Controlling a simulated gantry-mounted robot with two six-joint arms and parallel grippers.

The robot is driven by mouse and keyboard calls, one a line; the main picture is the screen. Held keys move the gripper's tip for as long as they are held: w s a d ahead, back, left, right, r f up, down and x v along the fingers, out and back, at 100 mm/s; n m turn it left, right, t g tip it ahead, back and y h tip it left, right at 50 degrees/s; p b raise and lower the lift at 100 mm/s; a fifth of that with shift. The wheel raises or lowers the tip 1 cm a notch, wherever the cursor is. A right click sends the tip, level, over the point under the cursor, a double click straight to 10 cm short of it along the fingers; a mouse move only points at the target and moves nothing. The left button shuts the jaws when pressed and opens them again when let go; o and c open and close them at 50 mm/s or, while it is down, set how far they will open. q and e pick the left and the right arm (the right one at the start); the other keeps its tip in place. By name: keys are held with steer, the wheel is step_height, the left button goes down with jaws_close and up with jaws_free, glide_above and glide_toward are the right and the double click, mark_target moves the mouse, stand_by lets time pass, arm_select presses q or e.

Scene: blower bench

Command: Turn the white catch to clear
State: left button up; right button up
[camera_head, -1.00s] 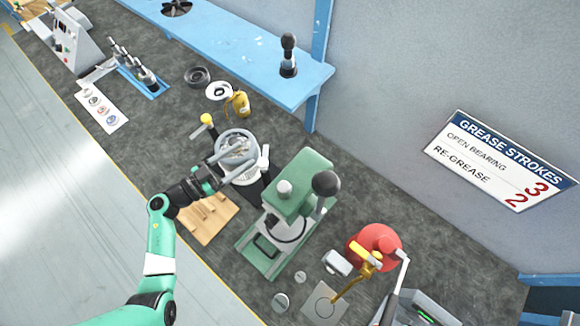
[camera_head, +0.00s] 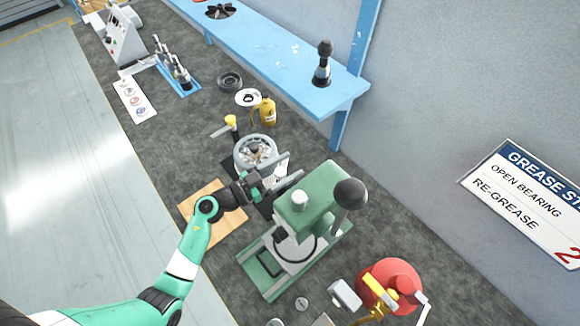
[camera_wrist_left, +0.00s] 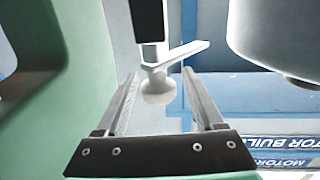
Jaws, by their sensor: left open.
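The white catch (camera_wrist_left: 158,88) shows in the left wrist view as a round white knob with a flat lever, below a black post (camera_wrist_left: 148,22). My left gripper (camera_wrist_left: 160,88) is open, with one finger on each side of the knob. I cannot tell whether either finger touches it. In the head view, my left gripper (camera_head: 286,168) is between the round grey blower housing (camera_head: 256,150) and the green press (camera_head: 312,200). The catch is hard to make out there among the fingers. My right gripper is not in view.
The green press stands close beside my left gripper. A yellow-knobbed catch (camera_head: 230,121) is on the housing's far side. A wooden board (camera_head: 212,212) lies at the bench edge. A yellow bottle (camera_head: 268,112) and a red can (camera_head: 388,285) stand nearby.

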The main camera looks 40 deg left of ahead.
arm_select(q)
steer(key=shift+w+d, duration=0.1)
steer(key=shift+w, duration=0.4)
jaws_close()
stand_by(1.1)
